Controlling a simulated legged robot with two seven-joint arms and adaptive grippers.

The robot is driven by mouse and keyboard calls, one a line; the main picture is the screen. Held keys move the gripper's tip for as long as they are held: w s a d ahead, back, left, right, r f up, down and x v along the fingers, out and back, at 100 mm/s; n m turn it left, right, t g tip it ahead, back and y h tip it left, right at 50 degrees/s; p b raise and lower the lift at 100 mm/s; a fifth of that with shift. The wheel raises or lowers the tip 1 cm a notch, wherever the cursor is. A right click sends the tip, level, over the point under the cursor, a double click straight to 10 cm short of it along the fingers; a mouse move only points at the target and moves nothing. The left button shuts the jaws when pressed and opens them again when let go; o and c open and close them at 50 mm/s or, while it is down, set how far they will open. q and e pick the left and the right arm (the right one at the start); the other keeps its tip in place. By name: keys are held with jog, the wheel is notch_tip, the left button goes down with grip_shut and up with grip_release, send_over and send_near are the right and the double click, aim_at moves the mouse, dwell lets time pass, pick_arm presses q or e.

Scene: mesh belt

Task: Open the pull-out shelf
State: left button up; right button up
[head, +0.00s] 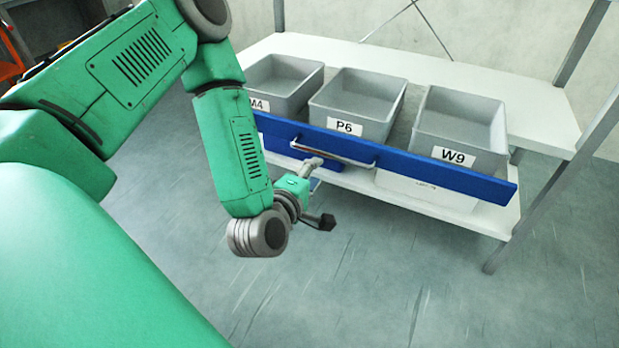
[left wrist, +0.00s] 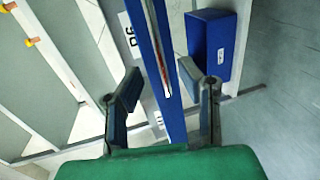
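The pull-out shelf has a long blue front (head: 440,171) with a silver bar handle (head: 335,151) left of its middle. Grey bins stand behind the blue front. My left gripper (head: 320,193) is in front of and a little below the handle, with its fingers spread and nothing held. In the left wrist view, the two fingers (left wrist: 160,85) are apart, and the blue front (left wrist: 174,110) with the handle (left wrist: 157,45) runs between them in the picture. I cannot tell whether a finger touches the handle. My right gripper is in neither view.
The bins are labelled M4 (head: 283,78), P6 (head: 358,95) and W9 (head: 461,122). A blue box (left wrist: 212,45) and a white box (head: 428,190) are on the lower level. A metal post (head: 545,190) stands at right. The floor in front is clear.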

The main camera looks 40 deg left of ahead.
pick_arm(q)
jog(key=v, duration=0.2)
jog(key=shift+s, duration=0.3)
jog(key=shift+d, duration=0.1)
jog(key=s+d+f+m+g+h+p, duration=0.1)
jog(key=s+d+f+m+g+h, duration=0.2)
jog(key=d+f+m+g+h, duration=0.25)
jog(key=s+f+m+g+p, duration=0.1)
jog(key=s+f+m+g, duration=0.2)
jog(key=s+m, duration=0.2)
jog(key=s+f+m+g+y+p, duration=0.1)
jog(key=s+f+m+g, duration=0.2)
jog(key=s+m, duration=0.2)
jog(key=s+a+f+m+g+y, duration=0.1)
jog(key=s+f+m+g, duration=0.2)
jog(key=s, duration=0.6)
jog(key=m, duration=0.2)
jog(key=shift+m+p, duration=0.35)
jog(key=shift+p, duration=0.05)
jog(key=shift+w, duration=0.1)
